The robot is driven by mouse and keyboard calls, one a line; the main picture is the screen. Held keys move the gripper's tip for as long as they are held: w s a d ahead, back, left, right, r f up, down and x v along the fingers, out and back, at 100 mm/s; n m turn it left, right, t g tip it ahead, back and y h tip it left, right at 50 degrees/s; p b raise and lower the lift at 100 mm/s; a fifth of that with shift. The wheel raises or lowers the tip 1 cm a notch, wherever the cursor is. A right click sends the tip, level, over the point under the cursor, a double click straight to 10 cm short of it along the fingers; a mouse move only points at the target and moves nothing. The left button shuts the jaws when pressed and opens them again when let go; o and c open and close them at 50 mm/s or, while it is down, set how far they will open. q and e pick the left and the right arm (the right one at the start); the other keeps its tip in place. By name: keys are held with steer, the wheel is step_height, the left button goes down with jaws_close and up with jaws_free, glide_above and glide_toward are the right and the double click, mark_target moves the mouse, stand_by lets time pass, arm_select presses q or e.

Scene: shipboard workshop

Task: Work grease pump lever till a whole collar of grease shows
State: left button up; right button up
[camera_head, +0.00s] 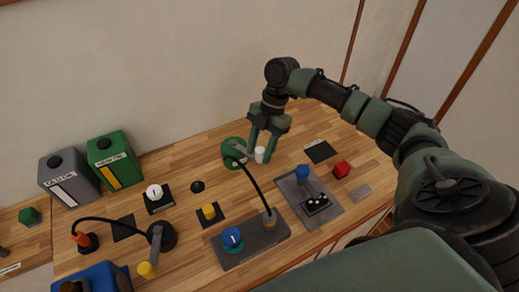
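The grease pump appears to be the round green body (234,147) at the back middle of the bench. A short lever with a white grip (260,155) shows at its right side. A blue knob-like part (232,238) with a white mark stands on the same plate. My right gripper (259,148) has its fingers on either side of the white grip; whether they touch it is unclear. No grease collar can be made out. My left gripper is out of view.
Grey (69,181) and green (115,163) bins stand at the back left. A grey tray (322,216) with a blue-topped part and a red block (342,169) lie right of the hose.

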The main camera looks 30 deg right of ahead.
stand_by(0.3)
steer(key=s+b+v, duration=0.1)
steer(key=b+v, duration=0.1)
steer(key=v, duration=0.5)
steer(key=shift+w+r, duration=0.4)
steer(key=shift+w, duration=0.15)
steer(key=shift+d, duration=0.15)
